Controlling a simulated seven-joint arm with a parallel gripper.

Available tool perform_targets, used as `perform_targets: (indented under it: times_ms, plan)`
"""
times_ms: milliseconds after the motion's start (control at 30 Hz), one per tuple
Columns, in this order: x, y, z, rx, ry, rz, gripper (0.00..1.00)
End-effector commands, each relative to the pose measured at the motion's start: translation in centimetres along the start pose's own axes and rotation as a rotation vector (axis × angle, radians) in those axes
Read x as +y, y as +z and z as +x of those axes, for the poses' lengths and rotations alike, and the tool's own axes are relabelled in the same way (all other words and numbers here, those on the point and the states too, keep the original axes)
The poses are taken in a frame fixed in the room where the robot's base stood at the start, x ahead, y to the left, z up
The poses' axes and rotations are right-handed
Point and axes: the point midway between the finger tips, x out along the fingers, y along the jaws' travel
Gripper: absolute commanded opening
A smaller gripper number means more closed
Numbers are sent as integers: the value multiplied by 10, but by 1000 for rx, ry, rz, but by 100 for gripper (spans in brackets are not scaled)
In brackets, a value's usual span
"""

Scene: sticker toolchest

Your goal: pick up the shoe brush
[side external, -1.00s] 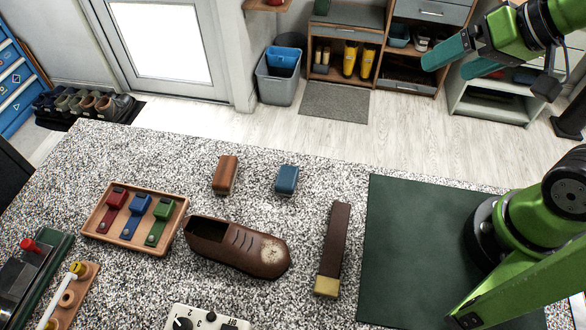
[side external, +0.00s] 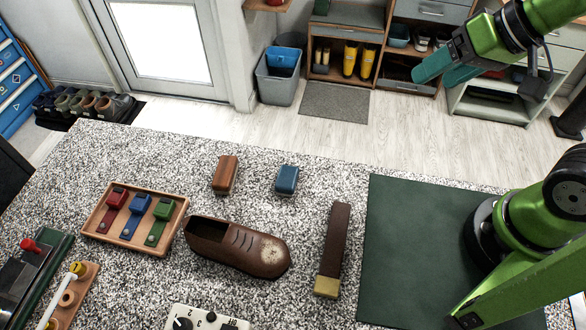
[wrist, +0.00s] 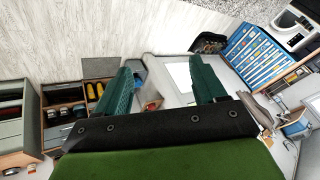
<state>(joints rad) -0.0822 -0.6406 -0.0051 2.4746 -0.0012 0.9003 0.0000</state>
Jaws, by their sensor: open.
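A small block with a brown wooden top and a pale underside (side external: 225,174), which looks like the shoe brush, sits on the speckled counter behind the brown shoe (side external: 235,246). A similar blue-topped block (side external: 287,180) stands to its right. My gripper (side external: 434,74) is raised at the upper right of the side view, well away from both blocks. In the wrist view my gripper (wrist: 165,78) has its two green fingers spread wide, with nothing held between them. The wrist view shows the room, and I cannot make out the brush there.
A long brown strip with a yellow end (side external: 333,250) lies right of the shoe, beside a dark green mat (side external: 400,235). A wooden tray (side external: 98,232) with red, blue and green pieces is at left. A white dial box (side external: 205,318) sits at the front edge.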

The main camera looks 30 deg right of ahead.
Motion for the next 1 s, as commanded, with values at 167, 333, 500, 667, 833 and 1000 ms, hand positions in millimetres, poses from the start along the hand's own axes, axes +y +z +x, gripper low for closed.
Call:
perform_targets:
  times_ms: [167, 333, 500, 667, 833, 1000]
  plan:
    - [-49, -29, 30, -148, 3, -83, 70]
    - [-105, -52, 68, -273, 42, -93, 70]
    - [-166, -60, 116, -370, 118, -72, 70]
    - [-223, -49, 167, -424, 220, -25, 70]
    - [-276, -24, 213, -427, 338, 73, 70]
    - [-305, -17, 223, -388, 404, 223, 70]
